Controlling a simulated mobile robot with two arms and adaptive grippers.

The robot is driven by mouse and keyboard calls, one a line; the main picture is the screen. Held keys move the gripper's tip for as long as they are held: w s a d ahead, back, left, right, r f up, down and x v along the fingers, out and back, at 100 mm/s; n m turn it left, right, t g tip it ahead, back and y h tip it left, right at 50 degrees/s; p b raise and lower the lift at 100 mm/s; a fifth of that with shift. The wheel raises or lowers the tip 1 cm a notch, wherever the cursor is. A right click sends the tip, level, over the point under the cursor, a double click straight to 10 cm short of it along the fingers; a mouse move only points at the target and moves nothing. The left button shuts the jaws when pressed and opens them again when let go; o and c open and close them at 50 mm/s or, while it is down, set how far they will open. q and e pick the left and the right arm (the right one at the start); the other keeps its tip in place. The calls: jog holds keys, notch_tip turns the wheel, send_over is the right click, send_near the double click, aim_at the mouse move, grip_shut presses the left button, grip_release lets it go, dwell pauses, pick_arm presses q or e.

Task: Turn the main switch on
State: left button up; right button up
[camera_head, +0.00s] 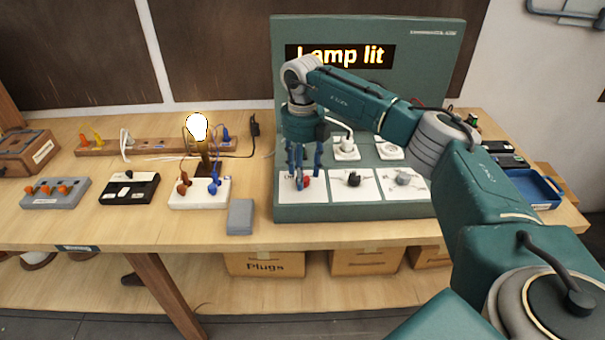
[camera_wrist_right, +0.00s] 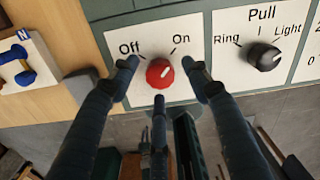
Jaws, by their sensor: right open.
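The main switch is a red knob (camera_wrist_right: 157,74) on a white plate marked Off and On; it also shows in the head view (camera_head: 307,182). Its white mark points up and right, toward On. My right gripper (camera_head: 304,160) is over this plate. In the right wrist view its fingers (camera_wrist_right: 159,80) are open, with a finger on each side of the knob and a third below it. Whether they touch the knob I cannot tell. The green panel (camera_head: 440,60) has a display (camera_head: 340,56) reading "Lamp lit". The bulb (camera_head: 197,127) glows. My left gripper is out of view.
A black knob (camera_wrist_right: 264,57) marked Ring and Light sits right of the red one, and a grey knob (camera_head: 404,177) beyond it. White sockets (camera_head: 346,150) are behind. A grey block (camera_head: 240,217) lies left of the panel, and a blue tray (camera_head: 535,188) to the right.

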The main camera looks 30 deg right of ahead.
notch_tip(320, 180, up, 11)
dwell(0.3)
dwell(0.4)
